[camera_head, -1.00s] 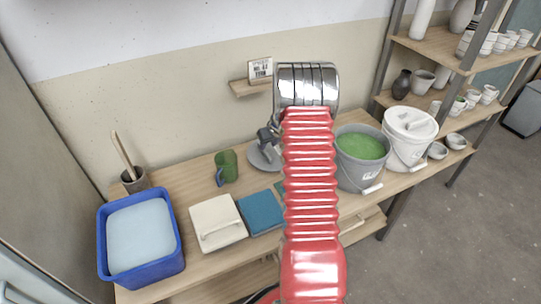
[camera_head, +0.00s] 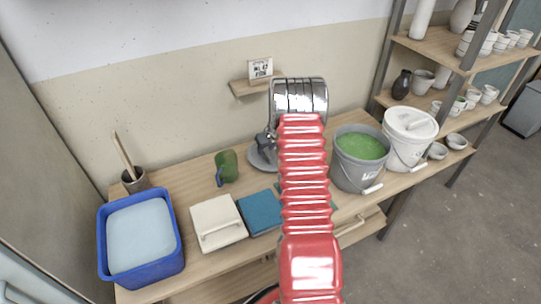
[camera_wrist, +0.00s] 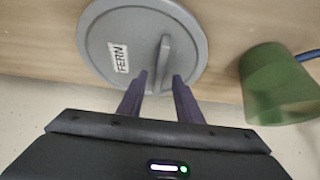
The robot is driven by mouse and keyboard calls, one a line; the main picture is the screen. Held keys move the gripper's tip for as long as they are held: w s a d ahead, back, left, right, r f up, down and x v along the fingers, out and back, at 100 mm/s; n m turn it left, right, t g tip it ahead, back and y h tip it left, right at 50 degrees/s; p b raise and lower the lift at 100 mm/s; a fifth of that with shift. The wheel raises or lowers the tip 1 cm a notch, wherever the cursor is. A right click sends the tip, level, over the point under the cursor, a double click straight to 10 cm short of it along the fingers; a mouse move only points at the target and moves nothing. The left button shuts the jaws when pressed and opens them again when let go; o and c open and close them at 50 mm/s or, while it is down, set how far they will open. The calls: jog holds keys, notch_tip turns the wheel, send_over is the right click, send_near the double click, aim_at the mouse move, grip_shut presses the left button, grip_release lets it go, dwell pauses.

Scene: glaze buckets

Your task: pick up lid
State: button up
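The lid (camera_wrist: 110,40) is a grey round disc with a raised bar handle (camera_wrist: 165,55) and a label reading FERN. It lies on the wooden table; in the head view the lid (camera_head: 257,160) is partly hidden by my gripper and arm. My gripper (camera_wrist: 159,78) is open in the wrist view, with its two dark fingers apart on either side of the handle's near end. A gap shows between each finger and the handle. In the head view my gripper (camera_head: 267,143) is over the lid, its fingers hard to make out.
A green mug (camera_head: 227,166) stands left of the lid; it also shows in the wrist view (camera_wrist: 275,88). A grey bucket (camera_head: 352,175) of green glaze and a white lidded bucket (camera_head: 405,150) stand right.

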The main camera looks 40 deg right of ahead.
jog(key=shift+x, duration=0.9)
jog(key=shift+c, duration=0.5)
grip_shut()
